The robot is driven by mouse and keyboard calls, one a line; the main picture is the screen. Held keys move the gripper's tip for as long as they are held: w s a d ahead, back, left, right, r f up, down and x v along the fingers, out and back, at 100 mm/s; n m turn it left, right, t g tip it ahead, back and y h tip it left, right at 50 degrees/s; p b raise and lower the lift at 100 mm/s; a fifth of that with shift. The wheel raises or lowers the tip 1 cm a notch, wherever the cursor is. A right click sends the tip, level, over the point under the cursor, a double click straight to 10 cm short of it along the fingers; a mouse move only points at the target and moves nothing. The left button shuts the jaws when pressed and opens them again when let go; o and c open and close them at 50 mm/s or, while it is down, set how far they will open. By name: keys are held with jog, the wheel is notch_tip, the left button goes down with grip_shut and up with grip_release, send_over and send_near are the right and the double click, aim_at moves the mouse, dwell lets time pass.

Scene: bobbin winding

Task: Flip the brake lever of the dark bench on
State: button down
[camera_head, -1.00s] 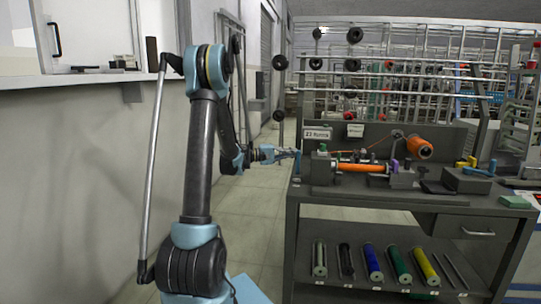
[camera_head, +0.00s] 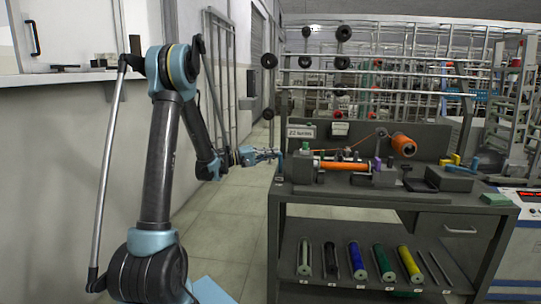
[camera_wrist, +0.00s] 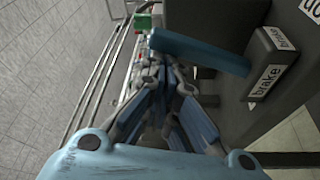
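The dark bench (camera_head: 430,200) stands right of centre in the head view. A grey block labelled "brake" (camera_wrist: 277,60) shows at its edge in the wrist view. A blue bar (camera_wrist: 200,50), which looks like the brake lever, lies across the view beside that block. In the head view a small blue upright piece (camera_head: 279,166) shows at the bench's left edge. My gripper (camera_head: 268,155) is just left of it; in the wrist view its fingers (camera_wrist: 166,75) converge close together just short of the bar. I see nothing between them, and contact is unclear.
An orange bobbin (camera_head: 345,165) sits in the winder on the bench top, with an orange spool (camera_head: 403,146) behind it. Several coloured rolls lie on the lower shelf (camera_head: 320,285). A wire rack (camera_head: 400,70) stands behind. The floor (camera_head: 225,220) left of the bench is clear.

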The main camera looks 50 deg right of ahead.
jog(key=shift+s, duration=0.1)
jog(key=w+a, duration=0.5)
jog(key=w, duration=0.3)
jog(key=shift+w, duration=0.15)
dwell(0.5)
dwell(0.5)
